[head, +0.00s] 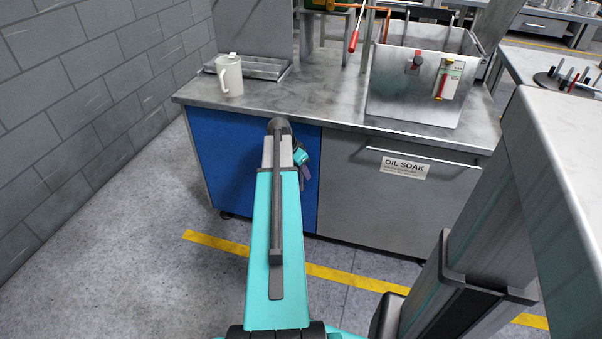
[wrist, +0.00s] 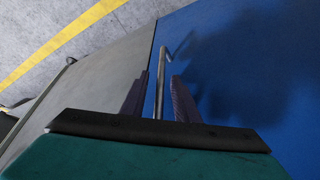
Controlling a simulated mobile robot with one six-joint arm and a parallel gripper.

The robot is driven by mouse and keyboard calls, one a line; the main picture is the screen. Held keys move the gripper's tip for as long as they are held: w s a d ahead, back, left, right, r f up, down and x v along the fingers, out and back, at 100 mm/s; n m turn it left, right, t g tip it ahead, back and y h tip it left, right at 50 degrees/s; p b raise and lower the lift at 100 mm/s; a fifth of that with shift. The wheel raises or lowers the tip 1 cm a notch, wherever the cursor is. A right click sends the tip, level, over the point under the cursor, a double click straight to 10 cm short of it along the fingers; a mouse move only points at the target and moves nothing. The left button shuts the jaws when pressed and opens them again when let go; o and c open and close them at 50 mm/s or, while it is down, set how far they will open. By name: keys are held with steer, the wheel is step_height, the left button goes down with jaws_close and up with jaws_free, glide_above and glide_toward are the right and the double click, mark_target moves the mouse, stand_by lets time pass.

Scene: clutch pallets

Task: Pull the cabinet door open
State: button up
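The blue cabinet door (head: 225,165) is flat in the cabinet front, under the left part of the steel worktop, and looks closed. In the wrist view the blue door (wrist: 255,60) fills the right side. Its thin metal bar handle (wrist: 161,75) runs near the seam with the grey panel. My gripper (wrist: 160,85) is open, with one dark purple finger on each side of the handle and a visible gap to each. In the head view my gripper (head: 305,172) is mostly hidden behind my teal arm, close to the door; the handle is hidden there.
A grey front (head: 345,210) with a bar handle and an OIL SOAK label (head: 405,168) adjoins the door. A white mug (head: 229,76) and a metal tank (head: 415,100) stand on the worktop (head: 320,100). A brick wall (head: 90,110) is left. Floor before the door is clear.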

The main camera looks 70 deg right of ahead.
jaws_close()
